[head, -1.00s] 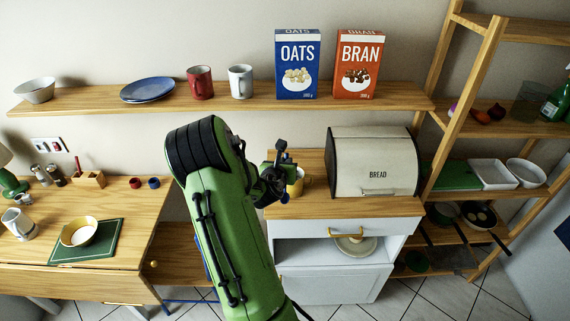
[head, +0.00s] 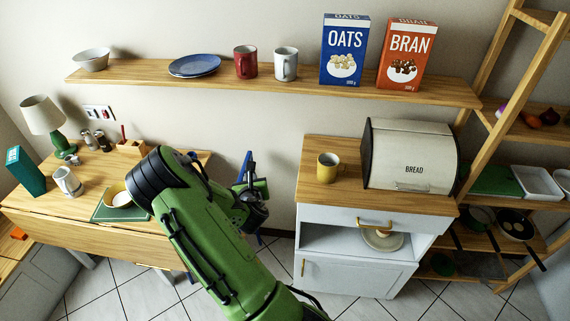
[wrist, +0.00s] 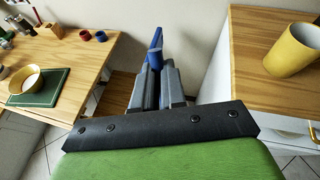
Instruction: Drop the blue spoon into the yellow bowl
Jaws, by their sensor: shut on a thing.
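My gripper (wrist: 157,85) is shut on the blue spoon (wrist: 155,45), whose blue end sticks up past the fingertips in the wrist view. In the head view the blue spoon (head: 245,167) stands upright above my gripper (head: 250,187), over the gap between the table and the cabinet. The yellow bowl (head: 122,190) sits on a green mat (head: 104,212) on the left table; in the wrist view the bowl (wrist: 12,86) is at the far left. The gripper is to the right of the bowl and apart from it.
A white mug (head: 67,181), a lamp (head: 43,117) and a teal box (head: 25,170) stand left of the bowl. A yellow mug (head: 327,166) and a bread bin (head: 408,157) are on the right cabinet. A wall shelf (head: 280,84) runs above.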

